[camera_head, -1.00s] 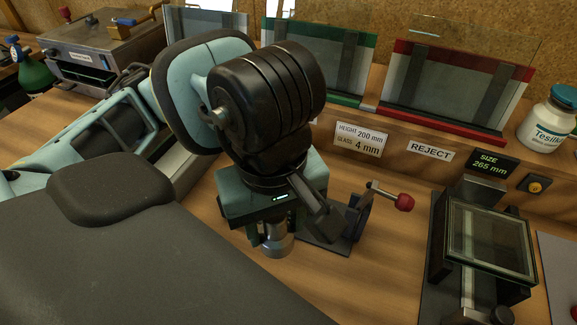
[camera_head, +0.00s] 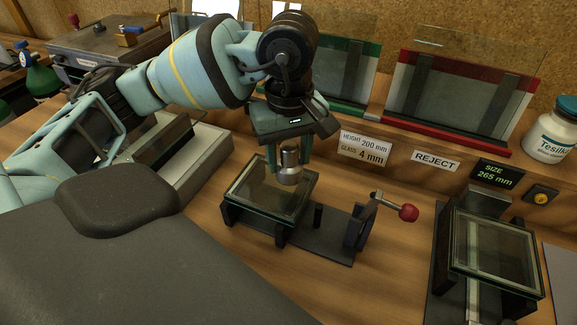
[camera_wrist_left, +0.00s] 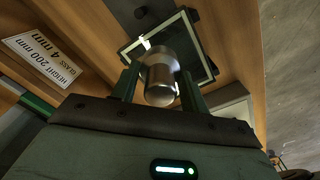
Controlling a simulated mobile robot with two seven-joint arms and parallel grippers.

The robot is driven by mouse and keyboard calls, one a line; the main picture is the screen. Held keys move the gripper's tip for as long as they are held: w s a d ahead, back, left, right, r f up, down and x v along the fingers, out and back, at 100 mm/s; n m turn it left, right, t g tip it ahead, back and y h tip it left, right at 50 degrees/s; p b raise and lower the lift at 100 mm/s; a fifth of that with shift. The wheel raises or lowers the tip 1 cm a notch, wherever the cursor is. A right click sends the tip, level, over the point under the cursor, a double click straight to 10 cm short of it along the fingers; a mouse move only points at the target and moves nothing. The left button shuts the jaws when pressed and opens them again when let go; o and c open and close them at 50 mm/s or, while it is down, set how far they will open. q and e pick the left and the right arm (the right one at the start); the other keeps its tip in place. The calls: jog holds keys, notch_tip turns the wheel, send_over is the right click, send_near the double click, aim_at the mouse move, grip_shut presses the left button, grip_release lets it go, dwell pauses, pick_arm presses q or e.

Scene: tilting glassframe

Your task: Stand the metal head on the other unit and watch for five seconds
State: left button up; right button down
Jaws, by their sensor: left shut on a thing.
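My left gripper (camera_head: 287,160) points down and is shut on the metal head (camera_head: 289,168), a short silvery cylinder. The head also shows between the green fingers in the left wrist view (camera_wrist_left: 160,80). It hangs over the far right part of a dark-framed glass unit (camera_head: 268,192), which lies flat in a black fixture. I cannot tell how large the gap is; the head appears above the glass. The unit also shows behind the head in the left wrist view (camera_wrist_left: 190,45). Another glass unit (camera_head: 493,250) lies on a dark stand at the right. My right gripper is out of view.
A clamp lever with a red knob (camera_head: 408,212) stands right of the near fixture. Behind are a red-edged reject rack (camera_head: 450,140), a green-edged rack (camera_head: 350,109) and a white bottle (camera_head: 552,130). A pale tray (camera_head: 195,168) with a glass pane is at left.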

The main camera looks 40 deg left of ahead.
aim_at(289, 170)
pick_arm(q)
jog(key=shift+f, duration=1.75)
jog(key=shift+f, duration=0.2)
jog(key=o, duration=1.3)
notch_tip(289, 170, up, 12)
jog(key=shift+r+p, duration=0.2)
jog(key=shift+p, duration=0.2)
jog(key=shift+s, duration=0.1)
